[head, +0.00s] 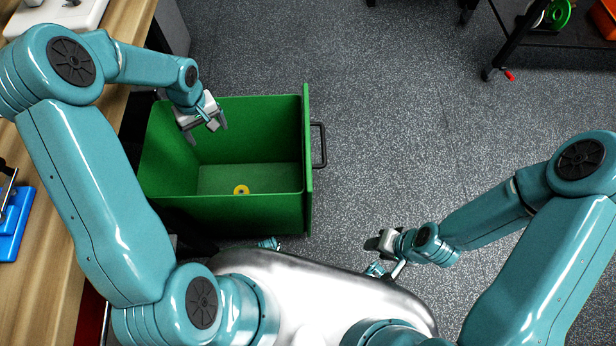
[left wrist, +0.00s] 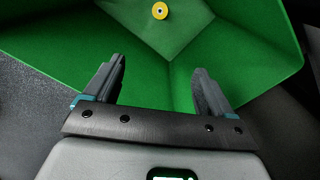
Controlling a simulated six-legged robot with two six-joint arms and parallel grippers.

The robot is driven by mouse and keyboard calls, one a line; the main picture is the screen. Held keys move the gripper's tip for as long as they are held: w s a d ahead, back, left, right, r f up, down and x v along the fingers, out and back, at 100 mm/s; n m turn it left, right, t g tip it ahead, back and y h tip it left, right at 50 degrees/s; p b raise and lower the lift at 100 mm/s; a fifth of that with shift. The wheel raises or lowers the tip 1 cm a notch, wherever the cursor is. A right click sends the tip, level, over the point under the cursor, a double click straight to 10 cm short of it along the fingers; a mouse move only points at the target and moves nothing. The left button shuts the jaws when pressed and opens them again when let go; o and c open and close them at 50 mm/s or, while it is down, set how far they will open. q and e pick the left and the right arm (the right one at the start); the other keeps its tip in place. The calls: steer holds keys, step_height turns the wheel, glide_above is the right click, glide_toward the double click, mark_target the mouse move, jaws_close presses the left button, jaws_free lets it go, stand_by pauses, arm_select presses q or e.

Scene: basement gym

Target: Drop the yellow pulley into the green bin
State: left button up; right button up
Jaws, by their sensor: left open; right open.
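The yellow pulley (head: 241,190) lies on the floor of the green bin (head: 308,150), near the front wall in the head view. It also shows in the left wrist view (left wrist: 160,11), inside the green bin (left wrist: 215,50), apart from the fingers. My left gripper (head: 208,130) is open and empty above the back left part of the bin. Its two dark fingers (left wrist: 157,88) are spread with nothing between them. My right gripper (head: 376,256) is at the lower middle of the head view, away from the bin, with no object seen in it.
The bin has a dark handle (head: 319,145) on its right face. A wooden bench (head: 38,270) runs along the left, with a blue object (head: 14,222) on it. A wheeled rack (head: 560,35) stands at the upper right. The speckled floor (head: 400,120) between is clear.

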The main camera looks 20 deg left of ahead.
arm_select(q)
step_height(320, 180, up, 16)
steer(key=p, duration=0.2)
steer(key=shift+f+p, duration=0.2)
steer(key=shift+p, duration=0.15)
